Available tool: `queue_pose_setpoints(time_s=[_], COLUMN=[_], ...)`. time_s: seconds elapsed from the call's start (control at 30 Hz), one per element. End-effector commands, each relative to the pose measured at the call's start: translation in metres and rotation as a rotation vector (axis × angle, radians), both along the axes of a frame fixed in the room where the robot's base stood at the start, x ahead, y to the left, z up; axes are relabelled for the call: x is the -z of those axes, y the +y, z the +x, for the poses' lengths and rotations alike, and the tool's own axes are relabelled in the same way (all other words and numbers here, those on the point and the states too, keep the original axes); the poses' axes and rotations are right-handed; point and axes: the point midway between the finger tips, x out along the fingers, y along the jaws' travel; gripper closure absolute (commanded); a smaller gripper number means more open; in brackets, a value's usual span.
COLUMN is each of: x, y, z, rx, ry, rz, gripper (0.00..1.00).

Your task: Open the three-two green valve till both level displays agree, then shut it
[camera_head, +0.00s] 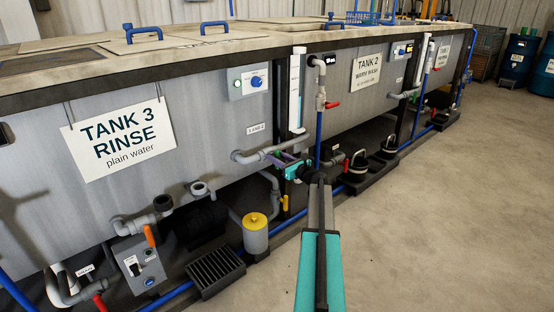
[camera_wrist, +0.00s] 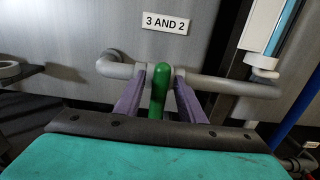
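The green valve handle (camera_wrist: 160,88) stands upright in the wrist view, across the grey pipe (camera_wrist: 225,86) under the "3 AND 2" label (camera_wrist: 166,22). My gripper (camera_wrist: 162,76) has its two purple fingers on either side of the handle, with a narrow gap seeming to show on each side. In the head view my gripper (camera_head: 280,160) is at the pipe between the tank 3 and tank 2 fronts, and hides the handle. No tank 3 display is clearly readable.
A sight tube (camera_head: 296,90) stands right of the valve; it also shows in the wrist view (camera_wrist: 268,38). A red-handled valve (camera_head: 332,104), a yellow-topped canister (camera_head: 256,222) and a grey switch box (camera_head: 138,263) are nearby. The floor (camera_head: 440,220) at right is clear.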

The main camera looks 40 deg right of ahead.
Motion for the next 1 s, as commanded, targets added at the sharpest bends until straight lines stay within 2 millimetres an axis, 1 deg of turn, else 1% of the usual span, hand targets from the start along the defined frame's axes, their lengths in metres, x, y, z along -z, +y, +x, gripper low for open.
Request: queue_pose_setpoints(time_s=[0.17,0.27,0.3,0.4,0.43,0.47,0.73,1.0], x=[-0.0003,-0.0002,-0.0002,-0.0002,-0.0002,-0.0003,0.0006,0.0017], y=[0.0,0.0,0.0,0.0,0.0,0.0048,0.0018,0.0036], z=[-0.0002,-0.0003,-0.0003,-0.0003,-0.0003,0.0002,0.0,0.0002], rx=[0.0,0.0,0.0,0.0,0.0,-0.001,-0.003,-0.003], ry=[0.0,0.0,0.0,0.0,0.0,0.0,0.002,0.009], rz=[0.0,0.0,0.0,0.0,0.0,0.0,-0.024,-0.137], gripper=[0.64,0.79,0.86,1.0,1.0,1.0,1.0,1.0])
